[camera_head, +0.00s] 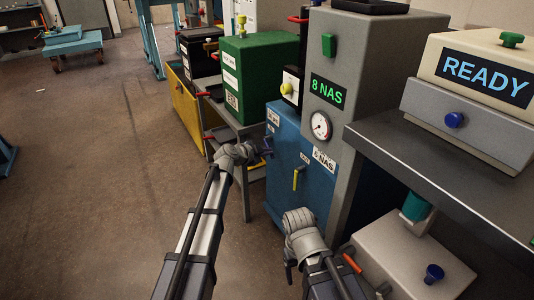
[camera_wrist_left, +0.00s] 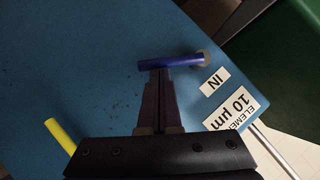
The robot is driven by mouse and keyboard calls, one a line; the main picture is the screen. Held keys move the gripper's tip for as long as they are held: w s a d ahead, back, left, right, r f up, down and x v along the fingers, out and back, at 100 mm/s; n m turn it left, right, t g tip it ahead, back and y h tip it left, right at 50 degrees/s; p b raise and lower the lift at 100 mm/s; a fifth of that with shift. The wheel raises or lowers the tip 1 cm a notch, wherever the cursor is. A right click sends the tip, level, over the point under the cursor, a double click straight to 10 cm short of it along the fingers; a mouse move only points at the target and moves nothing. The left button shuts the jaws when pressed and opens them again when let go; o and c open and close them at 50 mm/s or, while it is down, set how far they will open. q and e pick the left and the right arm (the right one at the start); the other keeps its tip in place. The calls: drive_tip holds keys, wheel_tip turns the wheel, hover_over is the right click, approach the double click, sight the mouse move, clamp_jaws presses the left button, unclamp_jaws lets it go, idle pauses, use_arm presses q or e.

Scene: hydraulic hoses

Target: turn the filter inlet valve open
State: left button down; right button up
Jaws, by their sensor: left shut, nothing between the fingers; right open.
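The filter inlet valve is a blue lever (camera_wrist_left: 168,63) on the blue cabinet face (camera_head: 318,190), beside a white "IN" label (camera_wrist_left: 213,82). In the left wrist view the lever lies nearly crosswise, its round pivot at the right end. My left gripper (camera_wrist_left: 158,75) is shut and empty, its fingertips right at the lever's side near the free end; I cannot tell whether they touch. In the head view my left gripper (camera_head: 262,158) is at the cabinet front, partly hidden by its wrist. My right gripper (camera_head: 289,272) is open, low in front of the cabinet, away from the valve.
A yellow lever (camera_head: 298,178) sits on the same cabinet and shows in the left wrist view (camera_wrist_left: 62,136). A grey bench (camera_head: 440,165) is at right.

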use_arm(q)
drive_tip(key=shift+f+b, duration=0.2)
drive_tip(key=shift+b, duration=0.1)
drive_tip(key=shift+w+a+f+m+t+y+b, duration=0.15)
drive_tip(key=shift+w+a+f+m+t+b, duration=0.25)
drive_tip(key=shift+f+b, duration=0.55)
drive_tip(key=shift+w+a+f+m+t+y+b, duration=0.15)
drive_tip(key=shift+w+f+m+t+b, duration=0.35)
drive_tip(key=shift+b, duration=1)
drive_tip(key=shift+w+a+f+m+t+y+b, duration=0.1)
drive_tip(key=shift+w+a+f+m+t+b, duration=0.5)
drive_tip(key=shift+b, duration=0.6)
drive_tip(key=shift+s+d+f, duration=0.1)
drive_tip(key=shift+d+f, duration=0.1)
